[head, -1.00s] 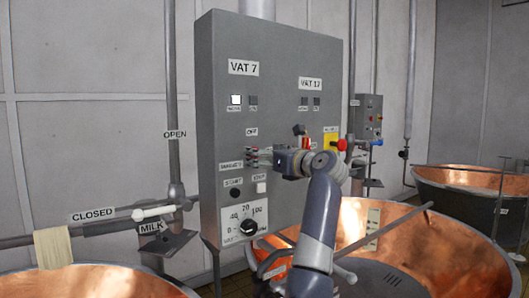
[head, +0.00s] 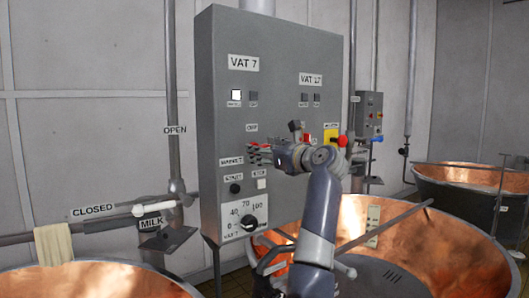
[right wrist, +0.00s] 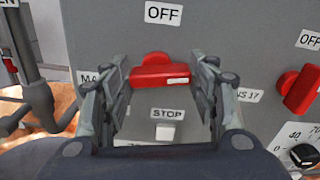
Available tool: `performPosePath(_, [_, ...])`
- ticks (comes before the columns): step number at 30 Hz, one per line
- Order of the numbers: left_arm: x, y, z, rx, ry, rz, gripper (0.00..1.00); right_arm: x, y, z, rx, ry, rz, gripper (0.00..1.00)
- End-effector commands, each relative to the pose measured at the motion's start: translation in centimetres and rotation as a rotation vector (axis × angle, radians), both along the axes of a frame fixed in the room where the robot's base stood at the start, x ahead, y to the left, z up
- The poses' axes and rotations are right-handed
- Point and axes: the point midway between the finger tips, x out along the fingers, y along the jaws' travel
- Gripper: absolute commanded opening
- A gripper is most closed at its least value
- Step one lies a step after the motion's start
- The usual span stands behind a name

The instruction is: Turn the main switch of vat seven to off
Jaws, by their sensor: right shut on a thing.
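The main switch of vat seven is a red handle (right wrist: 160,72) on the grey control panel (head: 219,60), below an OFF label (right wrist: 163,13). In the right wrist view the handle lies about level, with a white mark at its right end. My right gripper (right wrist: 163,80) is shut on it, one finger at each end. In the head view my right gripper (head: 268,154) reaches the panel from the right and partly covers the red switch (head: 261,147). My left gripper is not in view.
A STOP button (right wrist: 165,132) sits just below the switch, and a second red switch (right wrist: 301,90) for vat 17 is to the right. A dial (head: 249,223) is lower on the panel. Copper vats (head: 90,282) stand at both sides below.

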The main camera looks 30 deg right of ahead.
Motion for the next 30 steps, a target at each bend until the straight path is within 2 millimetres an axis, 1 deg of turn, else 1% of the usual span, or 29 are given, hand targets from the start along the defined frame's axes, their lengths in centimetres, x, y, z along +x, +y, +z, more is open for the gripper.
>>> performPosePath(30, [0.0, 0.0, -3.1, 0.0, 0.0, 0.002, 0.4, -0.1, 0.5, -0.1, -0.95, -0.131, 0.0, 0.31])
